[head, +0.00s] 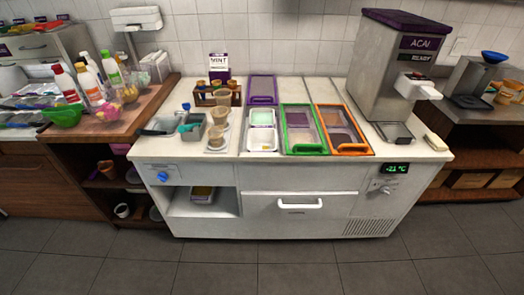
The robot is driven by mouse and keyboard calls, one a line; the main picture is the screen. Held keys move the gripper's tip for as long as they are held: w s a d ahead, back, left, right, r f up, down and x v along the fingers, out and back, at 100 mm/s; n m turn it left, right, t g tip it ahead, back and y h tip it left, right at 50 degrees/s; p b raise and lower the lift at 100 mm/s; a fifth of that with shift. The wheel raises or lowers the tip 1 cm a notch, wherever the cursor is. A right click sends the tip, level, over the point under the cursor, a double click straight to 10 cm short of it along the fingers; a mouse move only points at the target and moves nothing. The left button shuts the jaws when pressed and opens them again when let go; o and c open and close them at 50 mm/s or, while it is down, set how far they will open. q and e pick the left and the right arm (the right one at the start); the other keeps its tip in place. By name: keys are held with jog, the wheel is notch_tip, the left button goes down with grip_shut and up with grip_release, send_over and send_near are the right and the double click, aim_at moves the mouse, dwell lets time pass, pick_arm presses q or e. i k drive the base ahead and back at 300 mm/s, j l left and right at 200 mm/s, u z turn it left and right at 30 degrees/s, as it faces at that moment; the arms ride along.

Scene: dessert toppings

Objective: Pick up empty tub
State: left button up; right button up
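Neither of my grippers is in the head view. Several beige tubs or cups stand in a column on a pale board (211,148) on the white counter: a near one (216,135), a middle one (220,114) and a far one (222,97). To their right, in the counter top, are a white container with pale green inside (262,118) and a white container in front of it (262,139). It is too small to tell which of these is empty.
A green-framed lid (303,148) and an orange-framed lid (350,149) cover wells to the right; a purple lid (262,89) lies behind. The grey acai machine (384,75) stands at the back right. Bottles (92,68) crowd the left wooden table. The floor in front is clear.

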aim_at(260, 140)
jog(key=i+l+u, duration=0.1)
jog(key=l+u, duration=0.15)
jog(key=u, duration=0.15)
jog(key=l+u, duration=0.25)
jog(key=u, duration=0.15)
jog(key=i+l+u, duration=0.1)
jog(key=l+u, duration=0.5)
jog(key=u, duration=0.2)
